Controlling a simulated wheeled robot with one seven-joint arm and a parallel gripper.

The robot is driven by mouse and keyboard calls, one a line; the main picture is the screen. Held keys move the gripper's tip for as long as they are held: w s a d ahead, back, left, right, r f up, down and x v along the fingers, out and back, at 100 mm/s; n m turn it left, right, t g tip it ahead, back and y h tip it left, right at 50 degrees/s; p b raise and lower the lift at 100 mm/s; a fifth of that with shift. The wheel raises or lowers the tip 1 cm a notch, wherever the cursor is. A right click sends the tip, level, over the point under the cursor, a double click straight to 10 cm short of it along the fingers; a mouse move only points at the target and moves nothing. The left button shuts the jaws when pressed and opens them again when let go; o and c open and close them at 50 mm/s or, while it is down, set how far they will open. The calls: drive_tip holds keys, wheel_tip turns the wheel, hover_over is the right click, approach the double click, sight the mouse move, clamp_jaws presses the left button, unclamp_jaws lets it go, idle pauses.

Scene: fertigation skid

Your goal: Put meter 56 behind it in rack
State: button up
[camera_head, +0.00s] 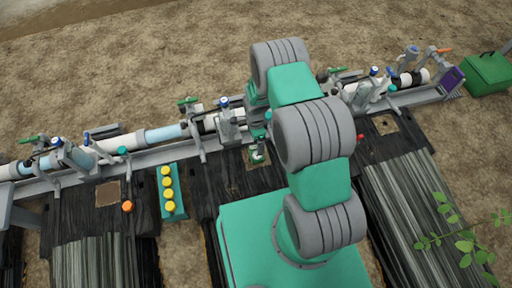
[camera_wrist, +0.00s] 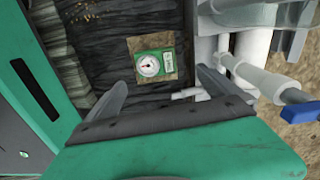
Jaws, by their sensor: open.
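A small green meter (camera_wrist: 141,68) with a round white dial and a pale label lies on a square tan patch in the wrist view. Its number is too small to read. It appears to be the small green and white thing (camera_head: 258,153) beside my arm in the head view. My gripper (camera_wrist: 161,78) is open and empty, its fingers apart on the near side of the meter, not touching it. A green rack-like holder (camera_head: 181,212) with several yellow round tops stands left of centre. I cannot tell whether it is the rack named.
A grey rail (camera_head: 80,177) with pipes and blue- and green-handled valves runs across the back. In the wrist view, white pipes (camera_wrist: 250,60) and a blue handle (camera_wrist: 300,112) are close on the right. A green box (camera_head: 487,73) stands far right. Leaves (camera_head: 465,240) hang at front right.

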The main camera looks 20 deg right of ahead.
sight(256, 152)
drive_tip(key=shift+m, duration=0.4)
drive_tip(key=f+b, duration=0.1)
drive_tip(key=f, duration=0.2)
drive_tip(key=f+b, duration=0.1)
drive_tip(key=f, duration=0.3)
drive_tip(key=s+f+b, duration=0.1)
drive_tip(key=f, duration=0.3)
drive_tip(key=c, duration=1.4)
drive_tip(key=shift+r+p, duration=3.85)
drive_tip(key=shift+r, duration=1.7)
drive_tip(key=shift+c, duration=0.2)
drive_tip(key=shift+w, duration=0.1)
